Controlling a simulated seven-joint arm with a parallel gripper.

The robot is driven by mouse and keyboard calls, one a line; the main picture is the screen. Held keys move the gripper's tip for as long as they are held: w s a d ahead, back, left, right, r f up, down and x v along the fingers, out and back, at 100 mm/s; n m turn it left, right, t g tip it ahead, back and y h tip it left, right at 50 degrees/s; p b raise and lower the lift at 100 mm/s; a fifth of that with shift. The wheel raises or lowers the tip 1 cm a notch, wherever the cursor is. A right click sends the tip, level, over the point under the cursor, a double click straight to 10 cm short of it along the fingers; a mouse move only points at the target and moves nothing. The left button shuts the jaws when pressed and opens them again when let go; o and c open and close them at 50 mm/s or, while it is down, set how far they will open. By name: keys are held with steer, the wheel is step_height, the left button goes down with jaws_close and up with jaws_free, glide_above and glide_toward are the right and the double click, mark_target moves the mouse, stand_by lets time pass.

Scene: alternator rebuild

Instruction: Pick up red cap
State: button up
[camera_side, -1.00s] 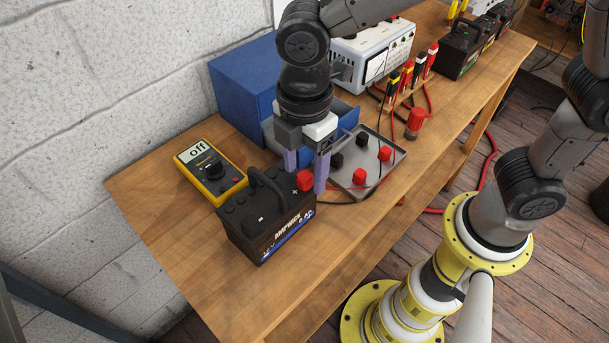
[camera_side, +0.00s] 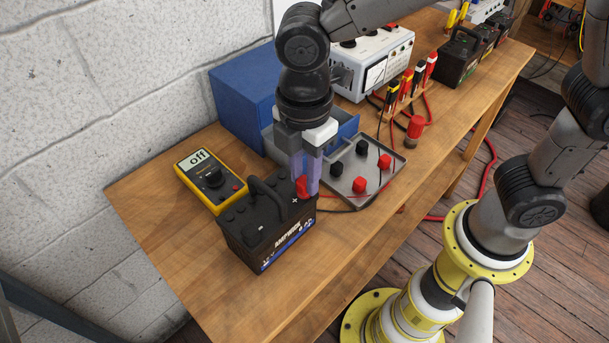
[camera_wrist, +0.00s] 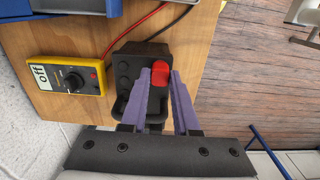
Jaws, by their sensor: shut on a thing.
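A red cap (camera_side: 302,187) sits at the right corner of the black car battery's (camera_side: 265,226) top, beside a plus mark. My gripper (camera_side: 305,185) points down over that corner, its purple fingers shut on the red cap. In the wrist view the red cap (camera_wrist: 159,70) shows between the fingertips (camera_wrist: 160,76), with the battery (camera_wrist: 135,63) behind it. The fingers hide part of the cap. I cannot tell whether the cap is still seated on the battery. More red caps (camera_side: 360,185) and black caps lie in a grey tray (camera_side: 336,206).
A yellow multimeter (camera_side: 211,180) reading "off" lies left of the battery. A blue box (camera_side: 243,97) with an open drawer stands behind my gripper. A red and black lead runs beside the tray. The table's front left is clear.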

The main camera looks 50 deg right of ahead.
step_height(320, 180, up, 2)
steer(key=shift+r, duration=0.2)
steer(key=s+d+r, duration=0.8)
steer(key=s+r, duration=0.2)
steer(key=r, duration=0.3)
steer(key=shift+s+d+r, duration=0.4)
stand_by(1.1)
